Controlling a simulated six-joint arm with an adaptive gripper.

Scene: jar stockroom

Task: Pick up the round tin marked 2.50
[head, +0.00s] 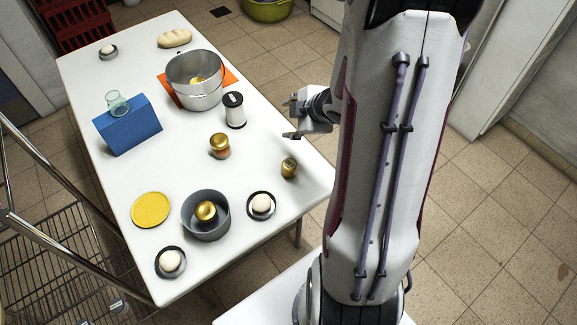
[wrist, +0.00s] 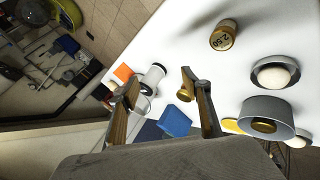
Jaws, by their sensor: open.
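The round tin marked 2.50 is small and gold-brown, and its label is readable in the wrist view (wrist: 223,37). In the head view, a small gold tin (head: 289,168) at the table's right edge appears to be the same one; its marking is too small to read there. My gripper (head: 291,118) is open and empty, above the table's right edge and apart from the tin. In the wrist view, my gripper's fingers (wrist: 158,88) are spread, with the tin up and to the right of them.

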